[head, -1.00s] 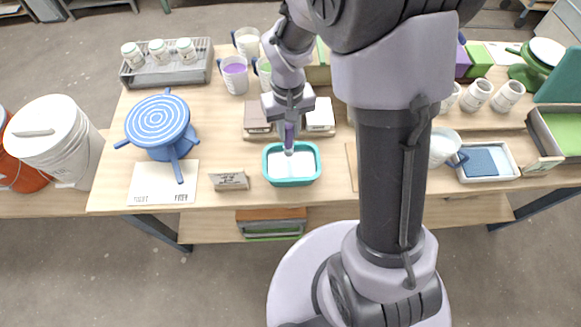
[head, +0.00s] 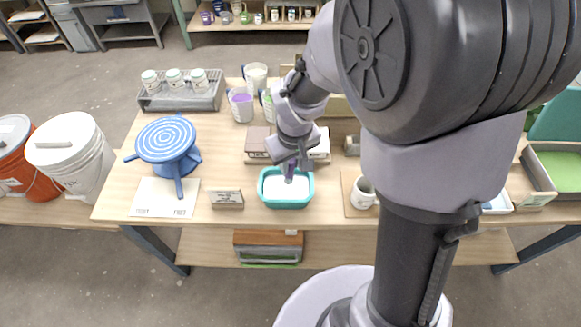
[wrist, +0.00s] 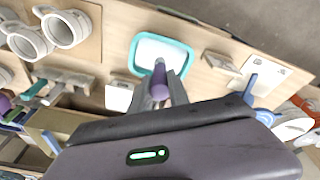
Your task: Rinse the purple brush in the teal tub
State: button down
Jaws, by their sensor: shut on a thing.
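The teal tub (head: 286,203) stands near the front edge of the table, with pale liquid inside. It also shows in the wrist view (wrist: 138,55). My gripper (head: 289,171) is above the tub's back side, tilted, and shut on the purple brush (wrist: 158,82). The brush points down toward the tub's opening. Its lower end overlaps the tub in both views. I cannot tell whether its tip touches the liquid, and the fingers hide part of its handle.
A blue banding wheel (head: 166,140) and a white board (head: 150,203) lie to the left. A small sign (head: 227,199) stands just left of the tub. A white mug (head: 363,193) is to the right. Cups and a jar rack (head: 180,97) are behind. My arm hides the right side.

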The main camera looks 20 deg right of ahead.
jog(key=b+x, duration=0.2)
jog(key=x, duration=0.1)
jog(key=b+x, duration=0.3)
jog(key=x, duration=0.1)
jog(key=b+x, duration=0.2)
jog(key=x, duration=0.1)
jog(key=shift+w+a+f+b, duration=0.1)
jog(key=shift+w+f+b, duration=0.1)
jog(key=shift+w+b, duration=0.2)
jog(key=shift+r, duration=0.1)
